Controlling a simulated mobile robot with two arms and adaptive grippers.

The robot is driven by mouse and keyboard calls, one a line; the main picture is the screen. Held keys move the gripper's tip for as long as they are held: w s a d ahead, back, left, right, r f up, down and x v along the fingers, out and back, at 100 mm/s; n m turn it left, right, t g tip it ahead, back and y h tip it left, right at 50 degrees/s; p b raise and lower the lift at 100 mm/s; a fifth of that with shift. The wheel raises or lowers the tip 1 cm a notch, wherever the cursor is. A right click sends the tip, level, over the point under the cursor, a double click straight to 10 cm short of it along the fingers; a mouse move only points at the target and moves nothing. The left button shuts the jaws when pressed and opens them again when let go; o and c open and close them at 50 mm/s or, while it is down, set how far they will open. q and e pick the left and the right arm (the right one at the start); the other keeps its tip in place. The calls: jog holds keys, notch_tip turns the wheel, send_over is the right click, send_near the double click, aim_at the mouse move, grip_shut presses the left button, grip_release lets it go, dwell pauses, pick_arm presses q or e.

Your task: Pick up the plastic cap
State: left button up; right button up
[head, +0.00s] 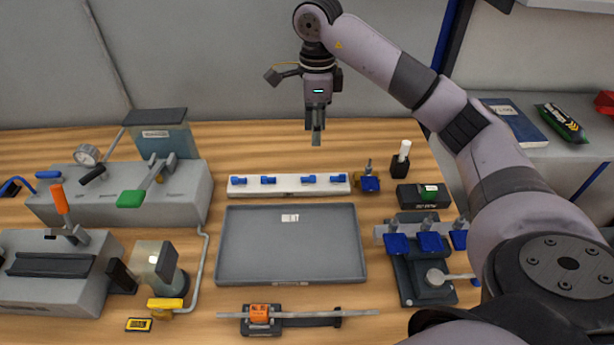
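My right gripper (316,136) hangs pointing down above the back of the wooden table, behind a white strip with blue fittings (290,189). Its fingers look close together from this side, and I cannot tell whether they are open or shut. No object shows at its fingertips. I cannot tell for sure which thing is the plastic cap. A small white cylinder (404,150) stands upright in a black holder (400,167) to the right of the gripper. My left gripper is not in view.
An empty-looking grey tray (290,268) with a small white label lies mid-table. Grey machines with a green handle (131,198) and an orange handle (59,199) stand left. A fixture with blue valves (428,243) stands right. An orange clamp (259,313) lies in front.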

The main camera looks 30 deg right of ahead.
jog(key=p, duration=0.2)
send_near(312, 182)
jog(key=shift+w+d+f, duration=0.2)
jog(key=shift+d, duration=0.2)
jog(key=shift+f, duration=0.55)
jog(key=f, duration=0.1)
jog(key=f+p, duration=0.2)
jog(key=f, duration=0.1)
jog(key=shift+s+a, duration=0.25)
jog(key=shift+a, duration=0.15)
jog(key=shift+f, duration=0.65)
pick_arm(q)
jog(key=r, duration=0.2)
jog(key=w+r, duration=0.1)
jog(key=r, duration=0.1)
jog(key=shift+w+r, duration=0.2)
pick_arm(e)
jog(key=shift+c, duration=0.6)
jog(key=c, duration=0.7)
